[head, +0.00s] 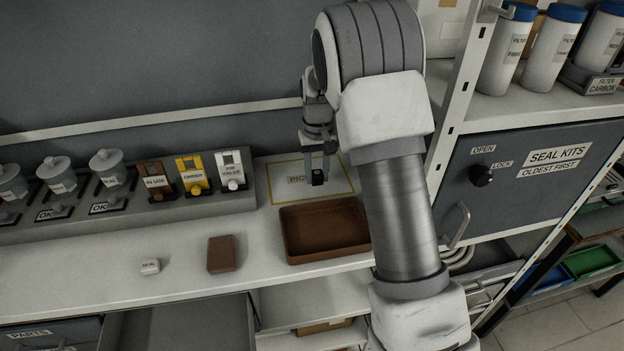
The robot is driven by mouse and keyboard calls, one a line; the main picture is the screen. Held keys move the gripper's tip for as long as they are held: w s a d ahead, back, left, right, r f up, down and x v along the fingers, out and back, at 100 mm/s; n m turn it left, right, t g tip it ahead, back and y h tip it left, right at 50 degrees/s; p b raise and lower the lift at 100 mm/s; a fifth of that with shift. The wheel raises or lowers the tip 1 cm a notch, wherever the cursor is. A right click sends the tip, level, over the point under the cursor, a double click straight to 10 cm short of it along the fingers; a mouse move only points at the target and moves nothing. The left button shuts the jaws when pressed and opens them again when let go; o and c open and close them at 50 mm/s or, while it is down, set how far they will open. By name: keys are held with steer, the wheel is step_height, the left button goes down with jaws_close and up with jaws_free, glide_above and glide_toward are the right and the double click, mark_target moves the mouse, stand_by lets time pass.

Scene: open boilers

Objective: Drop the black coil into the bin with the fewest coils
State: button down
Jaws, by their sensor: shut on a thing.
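My gripper (318,168) is shut on a small dark thing, which looks like the black coil (318,179). It is over the yellow-outlined pick area (275,176) on the counter, behind the brown tray. I cannot tell whether the held thing touches the surface. A green bin (592,260) and a blue bin (553,277) show on a low rack at the far right, well away from my gripper. Any coils in them are too small or hidden to make out.
An empty brown tray (290,244), a brown block (222,254) and a white seal block (150,266) lie on the counter (100,287). A rack of labelled holders stands at the left. A seal kits cabinet (540,195) and shelf post stand right of my arm.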

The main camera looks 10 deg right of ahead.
mark_target(312, 192)
steer(key=w, duration=0.1)
steer(key=w+f, duration=0.2)
steer(key=shift+w+a, duration=0.1)
steer(key=shift+a, duration=0.2)
steer(key=shift+f+p, duration=0.55)
steer(key=shift+f, duration=1.6)
steer(key=c, duration=0.5)
jaws_free()
